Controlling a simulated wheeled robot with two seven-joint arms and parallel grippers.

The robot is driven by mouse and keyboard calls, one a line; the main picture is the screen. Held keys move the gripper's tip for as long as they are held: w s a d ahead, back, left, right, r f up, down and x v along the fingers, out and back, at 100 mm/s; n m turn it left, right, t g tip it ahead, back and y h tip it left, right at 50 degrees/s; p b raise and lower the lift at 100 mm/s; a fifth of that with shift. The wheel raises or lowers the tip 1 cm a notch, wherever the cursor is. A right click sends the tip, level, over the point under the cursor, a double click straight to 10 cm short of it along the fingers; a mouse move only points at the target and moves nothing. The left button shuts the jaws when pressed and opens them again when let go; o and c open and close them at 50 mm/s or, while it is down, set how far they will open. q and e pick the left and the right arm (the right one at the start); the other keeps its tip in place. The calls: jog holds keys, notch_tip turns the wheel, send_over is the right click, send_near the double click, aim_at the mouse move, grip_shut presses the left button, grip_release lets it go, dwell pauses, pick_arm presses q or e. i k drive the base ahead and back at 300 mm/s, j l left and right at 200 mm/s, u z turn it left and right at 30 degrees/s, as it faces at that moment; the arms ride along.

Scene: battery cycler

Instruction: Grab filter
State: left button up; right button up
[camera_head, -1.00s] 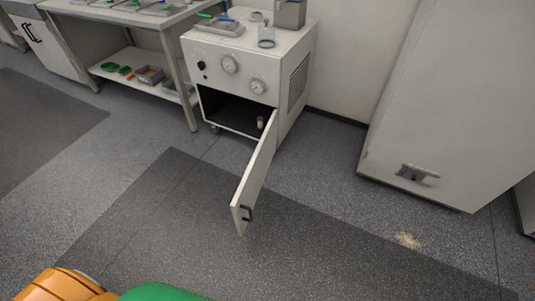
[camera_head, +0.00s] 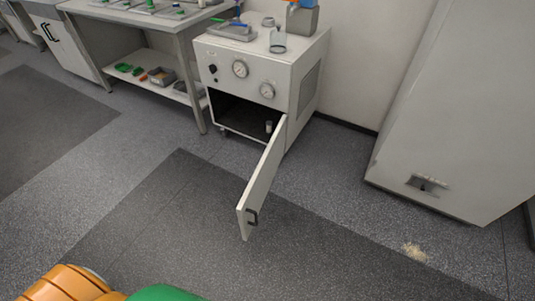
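A small pale cylinder (camera_head: 268,127), which may be the filter, stands inside the open lower compartment of a white cabinet (camera_head: 248,72), near the right side of the opening. It is too small to tell for certain. The cabinet door (camera_head: 262,180) is swung open toward me, with a dark handle at its near end. Neither of my grippers shows in the head view. Only orange and green parts of my own body show at the bottom left, well short of the cabinet.
The cabinet top carries a grey tray (camera_head: 231,33), a glass jar (camera_head: 278,41) and a grey container (camera_head: 302,20). A table with a lower shelf (camera_head: 140,78) stands on the left. A large white unit (camera_head: 445,130) stands on the right. The floor before the door is clear.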

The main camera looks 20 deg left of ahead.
aim_at(269, 124)
jog(key=j+z, duration=0.3)
jog(key=j, duration=0.8)
jog(key=j+z, duration=0.2)
jog(key=j, duration=0.55)
jog(key=j+z, duration=0.2)
jog(key=j, duration=0.6)
jog(key=k+j+z, duration=0.2)
jog(key=j, duration=0.55)
jog(key=i+j+z, duration=0.25)
jog(key=i+j, duration=0.2)
jog(key=j, duration=0.25)
jog(key=i+j+z, duration=0.15)
jog(key=j, duration=0.2)
jog(key=i+j+z, duration=0.15)
jog(key=j, duration=0.25)
jog(key=i+j+z, duration=0.1)
jog(key=i+j, duration=0.15)
jog(key=j, duration=0.15)
